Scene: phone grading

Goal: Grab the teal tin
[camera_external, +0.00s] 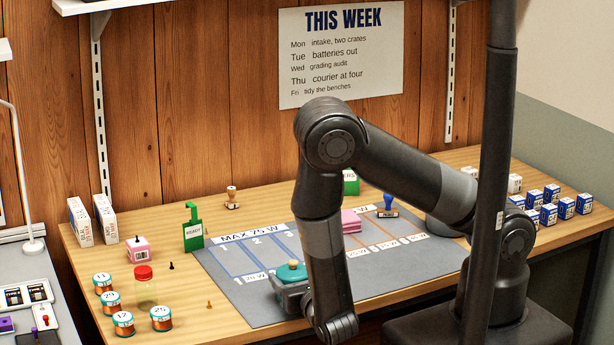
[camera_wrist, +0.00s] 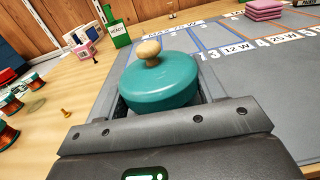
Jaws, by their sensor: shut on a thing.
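The teal tin (camera_external: 288,274) is round, with a pale wooden knob on its lid. It sits at the near left part of the grey marked mat (camera_external: 250,290), partly behind my forearm in the external view. In the wrist view the teal tin (camera_wrist: 158,85) fills the middle, upright, between the two dark fingers of my gripper (camera_wrist: 162,100). The gripper is shut on its sides. The tin's lower part is hidden by the gripper, so I cannot tell whether it touches the mat.
Copper-coloured spools (camera_external: 123,323) and a red-capped jar (camera_external: 145,285) stand at the left. A green ready sign (camera_external: 193,231) stands by the mat's far left edge. Small blue-and-white boxes (camera_external: 548,213) stand at the right.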

